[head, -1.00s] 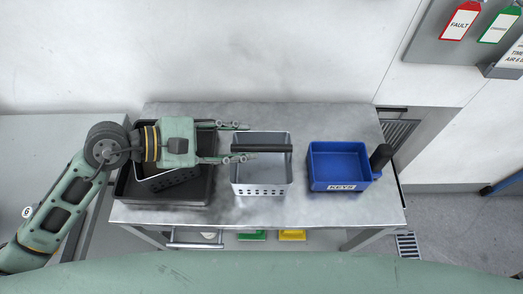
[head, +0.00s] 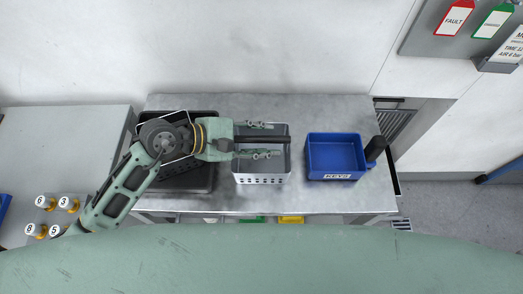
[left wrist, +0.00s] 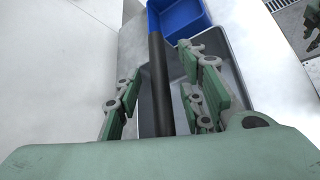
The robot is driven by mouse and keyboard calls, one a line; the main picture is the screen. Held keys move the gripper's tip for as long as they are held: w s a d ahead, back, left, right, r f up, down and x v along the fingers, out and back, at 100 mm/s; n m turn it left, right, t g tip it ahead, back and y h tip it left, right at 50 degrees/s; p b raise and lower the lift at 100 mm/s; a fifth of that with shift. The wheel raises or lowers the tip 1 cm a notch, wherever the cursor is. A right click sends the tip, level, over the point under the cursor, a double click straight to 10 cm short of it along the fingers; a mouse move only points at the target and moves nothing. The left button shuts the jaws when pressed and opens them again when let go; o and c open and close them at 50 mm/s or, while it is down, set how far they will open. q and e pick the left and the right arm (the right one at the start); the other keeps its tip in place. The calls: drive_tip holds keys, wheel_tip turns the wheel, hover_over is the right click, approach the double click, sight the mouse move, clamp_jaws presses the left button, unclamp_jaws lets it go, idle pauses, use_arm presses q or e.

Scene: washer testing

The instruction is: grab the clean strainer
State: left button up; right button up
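A light grey basket with holes in its front wall, the strainer (head: 262,179), stands on the metal table. Its black handle (head: 290,139) runs across its top, and also shows in the left wrist view (left wrist: 158,75). My left gripper (head: 279,139) is open above the basket, one finger on each side of the handle. In the left wrist view its fingers (left wrist: 160,78) stand apart with gaps to the handle. A second basket (head: 156,130) sits in a dark tray (head: 186,186) on the left, mostly hidden by my left arm.
A blue bin (head: 336,176) labelled KEYS, with a black handle (head: 375,149), stands to the right of the strainer. The wall is close behind the table (head: 220,102). Numbered white-topped items (head: 53,216) are at lower left.

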use_arm(q)
drive_tip(key=shift+c, duration=0.6)
clamp_jaws()
